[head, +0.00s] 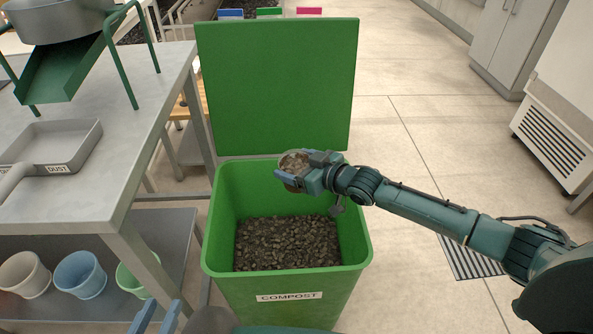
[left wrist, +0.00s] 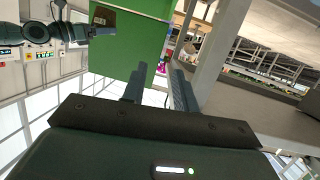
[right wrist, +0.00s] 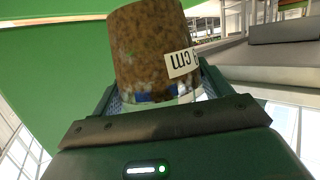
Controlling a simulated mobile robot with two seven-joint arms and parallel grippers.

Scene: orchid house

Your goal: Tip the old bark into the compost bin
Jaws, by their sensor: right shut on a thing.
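The green compost bin (head: 225,215) stands in the middle of the head view with its lid (head: 275,90) up. Dark bark (head: 290,243) lies inside it. My right gripper (head: 303,172) is shut on a small pot of brown bark (head: 291,163), above the rear part of the bin's opening. In the right wrist view the pot (right wrist: 150,50) looks see-through and full of bark, and its size label reads upside down. How far the pot tilts is unclear. My left gripper (head: 157,317) is at the bottom edge of the head view; its fingers (left wrist: 158,88) are apart and empty.
A metal table (head: 150,95) stands left of the bin, with a grey dust tray (head: 85,150) and a green-legged sieve stand (head: 65,75). Several coloured pots (head: 80,274) sit on its lower shelf.

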